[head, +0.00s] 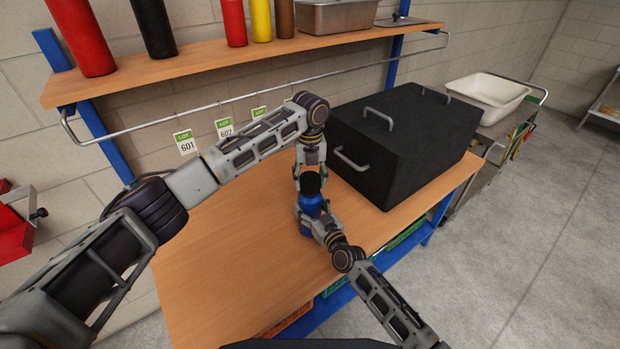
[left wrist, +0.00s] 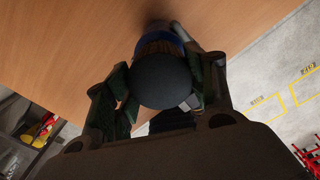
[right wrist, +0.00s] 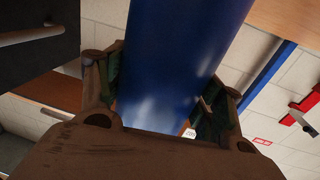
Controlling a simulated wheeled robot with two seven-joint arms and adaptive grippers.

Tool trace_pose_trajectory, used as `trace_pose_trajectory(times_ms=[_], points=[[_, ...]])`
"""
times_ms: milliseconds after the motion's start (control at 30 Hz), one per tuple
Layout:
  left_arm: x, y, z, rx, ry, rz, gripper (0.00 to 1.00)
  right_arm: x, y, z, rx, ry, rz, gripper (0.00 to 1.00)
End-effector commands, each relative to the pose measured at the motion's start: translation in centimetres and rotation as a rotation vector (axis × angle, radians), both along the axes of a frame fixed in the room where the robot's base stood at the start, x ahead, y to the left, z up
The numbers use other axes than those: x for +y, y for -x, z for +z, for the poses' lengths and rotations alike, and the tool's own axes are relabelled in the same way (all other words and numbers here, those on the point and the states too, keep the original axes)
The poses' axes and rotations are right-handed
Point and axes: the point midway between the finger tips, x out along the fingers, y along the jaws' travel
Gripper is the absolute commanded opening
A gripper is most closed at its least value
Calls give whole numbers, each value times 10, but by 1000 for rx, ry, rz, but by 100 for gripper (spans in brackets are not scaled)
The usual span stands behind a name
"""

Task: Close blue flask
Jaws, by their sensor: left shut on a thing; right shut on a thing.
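The blue flask (head: 310,204) stands upright on the wooden table, near the black box. Its black lid (head: 311,183) is directly over the flask's mouth, in line with it; I cannot tell whether it is fully seated. My left gripper (head: 311,176) comes down from above and is shut on the lid, whose round top (left wrist: 163,80) fills the middle of the left wrist view. My right gripper (head: 307,212) is shut on the flask body from the front. The smooth blue body (right wrist: 182,60) sits between its fingers in the right wrist view.
A large black box (head: 400,140) with metal handles stands right of the flask. A shelf (head: 200,65) with red, black, yellow and brown bottles runs behind, lot tags hanging below it. The table's front left (head: 230,270) is clear. A cart with a cream tub (head: 488,92) is beyond.

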Motion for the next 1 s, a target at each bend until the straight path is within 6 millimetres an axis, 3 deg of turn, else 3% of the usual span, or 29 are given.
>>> trace_pose_trajectory(times_ms=[700, 1000], points=[[1, -1, 1, -2, -1, -574, 33, -1, 0, -2, 3, 1, -2, 0], [1, -1, 1, -2, -1, -673, 33, -1, 0, -2, 3, 1, -1, 0]])
